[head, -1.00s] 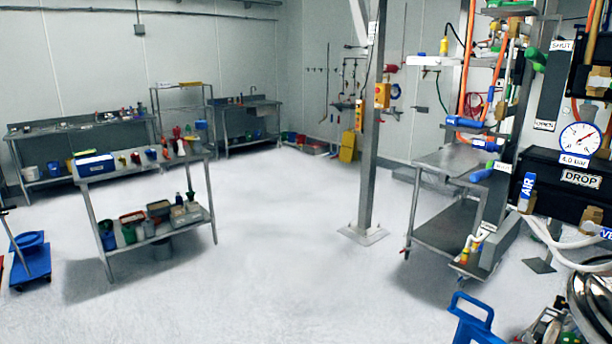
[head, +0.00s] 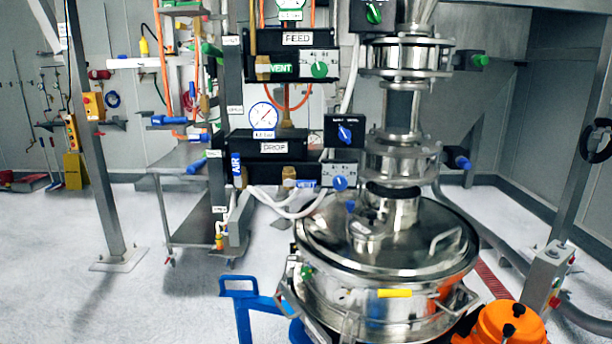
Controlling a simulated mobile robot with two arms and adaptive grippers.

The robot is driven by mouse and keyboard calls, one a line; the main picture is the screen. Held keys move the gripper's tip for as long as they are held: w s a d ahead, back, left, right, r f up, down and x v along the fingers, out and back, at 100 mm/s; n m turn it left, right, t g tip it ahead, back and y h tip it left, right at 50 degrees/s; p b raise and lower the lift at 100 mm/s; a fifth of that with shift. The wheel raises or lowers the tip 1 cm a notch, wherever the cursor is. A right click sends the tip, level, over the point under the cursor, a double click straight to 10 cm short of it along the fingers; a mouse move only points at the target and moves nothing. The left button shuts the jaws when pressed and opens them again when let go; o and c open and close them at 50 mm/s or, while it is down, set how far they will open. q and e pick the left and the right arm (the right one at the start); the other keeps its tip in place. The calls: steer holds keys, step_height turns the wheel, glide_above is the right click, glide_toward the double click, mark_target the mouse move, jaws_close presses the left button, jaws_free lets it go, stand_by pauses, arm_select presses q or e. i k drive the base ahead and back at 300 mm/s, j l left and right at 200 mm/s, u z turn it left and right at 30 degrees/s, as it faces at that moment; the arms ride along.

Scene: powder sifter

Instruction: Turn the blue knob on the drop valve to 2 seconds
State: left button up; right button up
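The black DROP valve box (head: 268,146) is near the middle of the head view, below the FEED box. A blue knob (head: 340,183) sits in front of a light scale plate (head: 352,170) at its lower right. The scale markings are too small to read, so I cannot tell its setting. A second blue knob (head: 345,133) is on a small black labelled box (head: 336,145) just above. A round white gauge (head: 263,117) stands on top of the DROP box. Neither of my grippers is in view.
The FEED box (head: 290,50) has a green knob (head: 319,70); another green knob (head: 374,12) is higher up. A steel sifter vessel (head: 390,250) stands below and right of the valves. A blue frame (head: 240,290) is in front. White hoses (head: 285,205) hang under DROP.

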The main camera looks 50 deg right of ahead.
mark_target(339, 182)
steer(key=z, duration=1.45)
